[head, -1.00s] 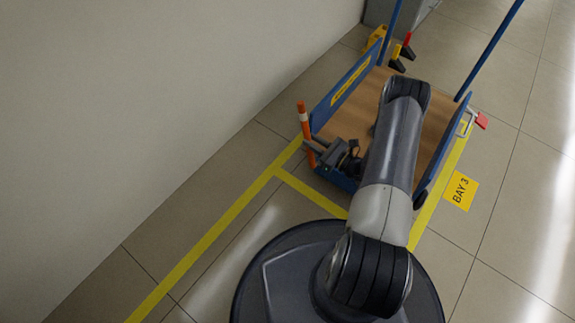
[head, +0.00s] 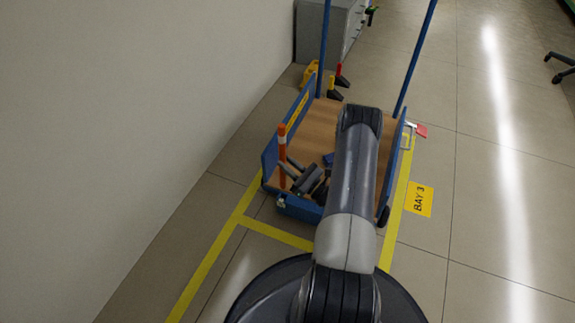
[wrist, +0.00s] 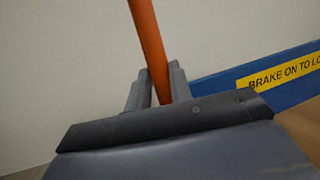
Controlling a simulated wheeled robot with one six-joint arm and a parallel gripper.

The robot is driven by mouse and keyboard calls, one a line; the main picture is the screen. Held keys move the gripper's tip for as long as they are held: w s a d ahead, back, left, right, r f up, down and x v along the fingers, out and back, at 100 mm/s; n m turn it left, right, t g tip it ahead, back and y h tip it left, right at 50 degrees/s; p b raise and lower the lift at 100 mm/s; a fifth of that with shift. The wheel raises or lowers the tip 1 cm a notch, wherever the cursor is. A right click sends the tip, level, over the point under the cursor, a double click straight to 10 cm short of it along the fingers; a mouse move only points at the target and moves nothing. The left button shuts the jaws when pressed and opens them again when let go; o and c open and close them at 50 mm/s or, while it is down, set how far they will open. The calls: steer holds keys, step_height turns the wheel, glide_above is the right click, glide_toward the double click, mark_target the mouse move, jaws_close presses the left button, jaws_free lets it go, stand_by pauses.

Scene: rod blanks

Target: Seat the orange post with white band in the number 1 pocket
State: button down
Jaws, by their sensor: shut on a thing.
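The orange post with a white band (head: 282,158) stands near upright in the head view, at the near left corner of a blue cart with a wooden deck (head: 318,125). My gripper (head: 287,173) is shut on the post below its white band. In the wrist view the post (wrist: 147,38) runs between my two fingers (wrist: 159,86) and leans slightly; its lower end is hidden there. I cannot tell whether its foot touches the cart. I can make out no number 1 pocket; my arm covers part of the deck.
Blue poles (head: 415,58) rise from the cart's far side. A side board with a yellow label (wrist: 284,72) stands beside the post. A wall (head: 130,90) is close on the left. Yellow floor lines and a BAY 3 sign (head: 419,199) surround the cart. Grey drawers (head: 322,32) stand behind.

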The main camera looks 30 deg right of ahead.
steer(key=b, duration=0.5)
glide_above(285, 187)
steer(key=shift+s+d+f, duration=0.1)
steer(key=shift+s+f, duration=0.05)
steer(key=shift+f, duration=0.8)
steer(key=shift+s+d+f, duration=0.15)
steer(key=shift+f, duration=0.75)
steer(key=shift+s+d+f, duration=0.1)
steer(key=shift+s+f, duration=0.05)
steer(key=shift+f, duration=0.8)
steer(key=shift+f, duration=4.2)
